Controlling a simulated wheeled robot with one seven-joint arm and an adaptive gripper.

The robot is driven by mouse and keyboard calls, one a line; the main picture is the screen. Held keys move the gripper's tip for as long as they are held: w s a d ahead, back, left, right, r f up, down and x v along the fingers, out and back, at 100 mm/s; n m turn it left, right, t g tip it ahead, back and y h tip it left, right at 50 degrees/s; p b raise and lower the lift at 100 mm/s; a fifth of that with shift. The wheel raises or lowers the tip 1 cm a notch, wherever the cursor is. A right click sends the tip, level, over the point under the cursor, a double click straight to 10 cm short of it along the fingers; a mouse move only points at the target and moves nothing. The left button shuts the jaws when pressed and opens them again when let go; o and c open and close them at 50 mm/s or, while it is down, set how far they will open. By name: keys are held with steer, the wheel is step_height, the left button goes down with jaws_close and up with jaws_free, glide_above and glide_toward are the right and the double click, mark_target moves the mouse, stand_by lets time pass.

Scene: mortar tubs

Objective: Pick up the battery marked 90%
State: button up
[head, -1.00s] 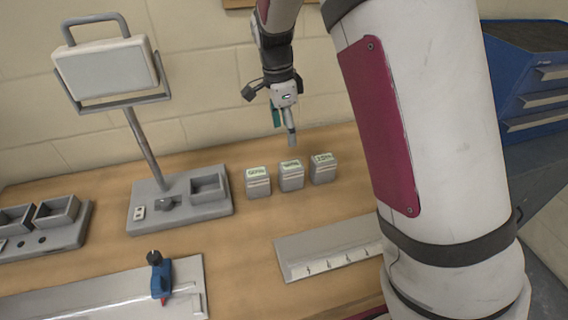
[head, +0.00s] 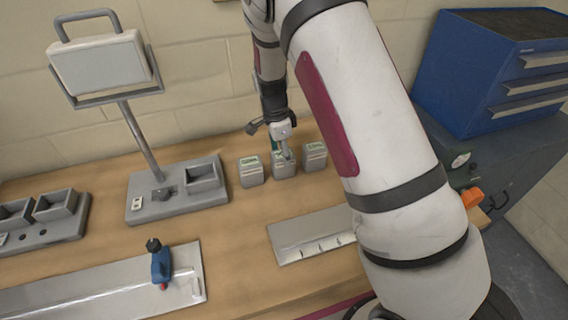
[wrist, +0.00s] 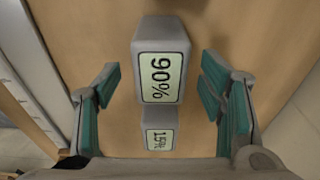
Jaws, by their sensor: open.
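The battery marked 90% (wrist: 162,75) is a grey block with a pale label in the wrist view, lying between the two fingers of my gripper (wrist: 159,72). The green-padded fingers are spread, with a gap on each side of it. A second battery, marked 15% (wrist: 159,137), sits below it in that view. In the head view, three batteries stand in a row: left (head: 250,172), middle (head: 284,169) and right (head: 315,157). My gripper (head: 284,152) is down at the middle one, partly covering it. The labels are too small to read there.
A grey stand with a screen (head: 100,66) and open socket (head: 203,176) is left of the batteries. A grey plate (head: 310,235) lies in front. A rail with a blue clamp (head: 161,264) is at front left. Blue drawers (head: 480,80) stand at right.

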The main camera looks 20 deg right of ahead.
steer(key=shift+f, duration=0.5)
jaws_close()
